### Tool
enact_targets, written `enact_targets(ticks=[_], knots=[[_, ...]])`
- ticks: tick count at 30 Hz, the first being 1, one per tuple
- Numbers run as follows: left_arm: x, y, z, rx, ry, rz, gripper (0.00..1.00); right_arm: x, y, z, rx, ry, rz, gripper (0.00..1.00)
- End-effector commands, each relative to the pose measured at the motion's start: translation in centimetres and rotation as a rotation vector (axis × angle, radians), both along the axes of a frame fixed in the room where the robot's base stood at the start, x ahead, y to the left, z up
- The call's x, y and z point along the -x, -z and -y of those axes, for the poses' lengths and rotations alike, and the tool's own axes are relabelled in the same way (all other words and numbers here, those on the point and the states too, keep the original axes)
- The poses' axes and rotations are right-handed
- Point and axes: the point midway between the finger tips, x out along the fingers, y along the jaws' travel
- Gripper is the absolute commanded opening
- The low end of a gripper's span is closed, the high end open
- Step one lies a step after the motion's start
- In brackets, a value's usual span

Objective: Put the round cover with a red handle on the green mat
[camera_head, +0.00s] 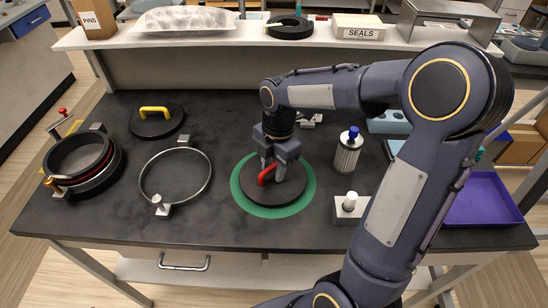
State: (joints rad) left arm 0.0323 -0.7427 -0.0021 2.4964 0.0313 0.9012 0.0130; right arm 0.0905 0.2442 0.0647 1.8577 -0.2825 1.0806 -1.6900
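The round black cover (262,195) with a red handle (267,175) lies on the green mat (244,200), whose rim shows around it. My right gripper (272,172) is above the cover, pointing down. Its fingers stand apart on either side of the red handle and look open, with part of the handle hidden behind them. My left gripper is not in view.
A black cover with a yellow handle (157,121), a metal ring (145,185) and a black port ring (112,172) are on the left. A filter cylinder (346,158), a small block (349,211) and a purple tray (482,205) are on the right.

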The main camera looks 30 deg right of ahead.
Motion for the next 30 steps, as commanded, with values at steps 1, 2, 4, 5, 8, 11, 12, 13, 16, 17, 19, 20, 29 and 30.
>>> enact_targets(ticks=[1, 2, 4, 5, 8, 11, 12, 13, 16, 17, 19, 20, 29, 30], knots=[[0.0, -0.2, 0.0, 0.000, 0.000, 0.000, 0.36, -0.1, -0.5, 0.0, 0.000, 0.000, 0.003, 0.35], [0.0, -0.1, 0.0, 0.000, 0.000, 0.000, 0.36, -0.1, -0.8, 0.1, 0.000, 0.000, 0.004, 0.35], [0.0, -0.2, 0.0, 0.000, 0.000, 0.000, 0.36, -0.2, -1.9, 0.2, 0.000, 0.001, 0.006, 0.35], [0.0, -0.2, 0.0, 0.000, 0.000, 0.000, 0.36, -0.2, -2.4, 0.3, 0.000, 0.002, 0.006, 0.35], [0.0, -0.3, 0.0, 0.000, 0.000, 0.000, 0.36, -0.3, -4.6, 0.5, -0.001, 0.001, 0.007, 0.35], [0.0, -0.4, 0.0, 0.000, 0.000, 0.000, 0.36, -0.3, -6.9, 0.8, -0.001, 0.000, 0.007, 0.35], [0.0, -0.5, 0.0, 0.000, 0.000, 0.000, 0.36, -0.3, -7.7, 0.9, 0.001, 0.001, 0.006, 0.35], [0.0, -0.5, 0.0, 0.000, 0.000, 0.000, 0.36, -0.4, -8.3, 1.0, 0.001, 0.001, 0.006, 0.35], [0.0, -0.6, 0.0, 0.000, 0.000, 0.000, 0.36, -0.4, -10.0, 1.2, 0.000, 0.001, 0.005, 0.35], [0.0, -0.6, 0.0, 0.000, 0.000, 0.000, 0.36, -0.4, -10.4, 1.2, 0.000, 0.000, 0.004, 0.35], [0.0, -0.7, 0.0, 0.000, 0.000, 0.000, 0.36, -0.4, -11.2, 1.3, 0.000, 0.000, 0.004, 0.35], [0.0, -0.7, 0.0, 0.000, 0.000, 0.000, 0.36, -0.4, -11.4, 1.3, 0.000, 0.000, 0.003, 0.35], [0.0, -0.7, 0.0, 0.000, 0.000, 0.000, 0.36, 4.8, -12.5, 0.8, -0.066, 0.446, 0.058, 0.35], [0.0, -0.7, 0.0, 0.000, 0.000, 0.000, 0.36, 6.3, -12.3, 0.4, -0.099, 0.590, 0.069, 0.35]])
